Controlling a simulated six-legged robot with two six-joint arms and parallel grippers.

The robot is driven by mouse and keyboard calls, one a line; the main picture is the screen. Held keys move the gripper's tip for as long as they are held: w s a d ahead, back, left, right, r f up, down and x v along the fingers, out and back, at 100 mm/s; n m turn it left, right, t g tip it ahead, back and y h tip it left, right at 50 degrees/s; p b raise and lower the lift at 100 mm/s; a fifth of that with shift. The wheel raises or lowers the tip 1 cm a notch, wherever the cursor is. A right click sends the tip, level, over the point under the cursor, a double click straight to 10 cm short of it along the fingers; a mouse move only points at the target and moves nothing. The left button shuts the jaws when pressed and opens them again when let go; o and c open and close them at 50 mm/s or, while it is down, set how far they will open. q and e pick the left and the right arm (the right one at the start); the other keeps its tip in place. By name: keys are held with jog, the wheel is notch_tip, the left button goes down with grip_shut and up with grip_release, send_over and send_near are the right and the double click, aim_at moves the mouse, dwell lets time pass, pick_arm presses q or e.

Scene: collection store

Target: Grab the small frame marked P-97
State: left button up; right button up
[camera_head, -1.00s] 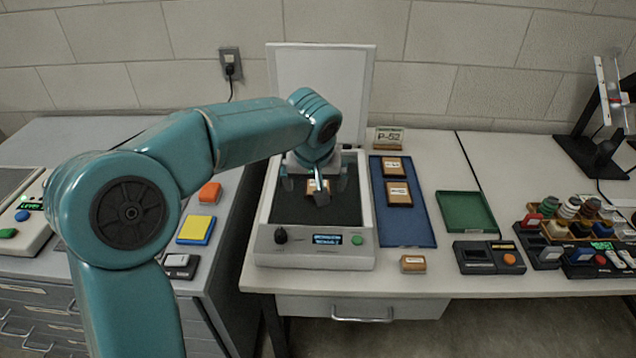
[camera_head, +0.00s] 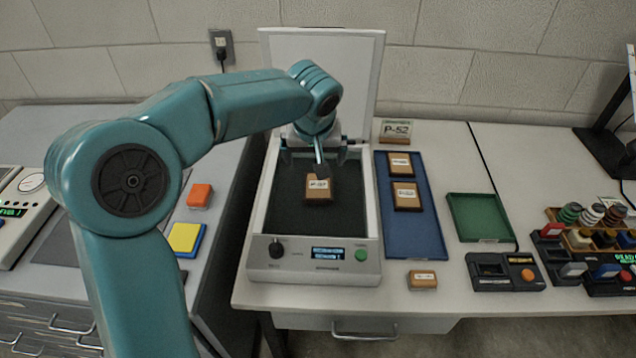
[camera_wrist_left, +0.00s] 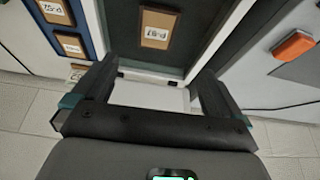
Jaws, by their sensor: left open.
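The small brown frame marked P-97 (camera_head: 318,190) lies flat on the dark bed of the open scanner (camera_head: 275,210). Its pale label reads P-97 upside down in the wrist view (camera_wrist_left: 158,30). My left gripper (camera_head: 314,156) is open and empty above the bed, toward the hinged lid from the frame. In the wrist view its two fingers (camera_wrist_left: 155,78) stand wide apart, with the frame beyond their tips and not between them. My right gripper is not in view.
The scanner's raised white lid (camera_head: 330,80) stands behind the gripper. A blue tray (camera_head: 415,235) with two similar frames lies to the right. One small frame (camera_head: 422,280) lies on the table in front, and a P-52 frame (camera_head: 396,130) stands behind. A green tray (camera_head: 478,215) is empty.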

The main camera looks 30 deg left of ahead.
pick_arm(q)
send_near(318, 185)
jog(key=shift+a+f, duration=0.2)
jog(key=shift+f, duration=0.3)
jog(key=shift+a+f, duration=0.15)
jog(key=shift+f, duration=0.35)
jog(key=x, duration=0.6)
jog(key=shift+w+d, duration=0.1)
jog(key=shift+w, duration=0.3)
jog(key=shift+s+r, duration=0.1)
jog(key=c, duration=1)
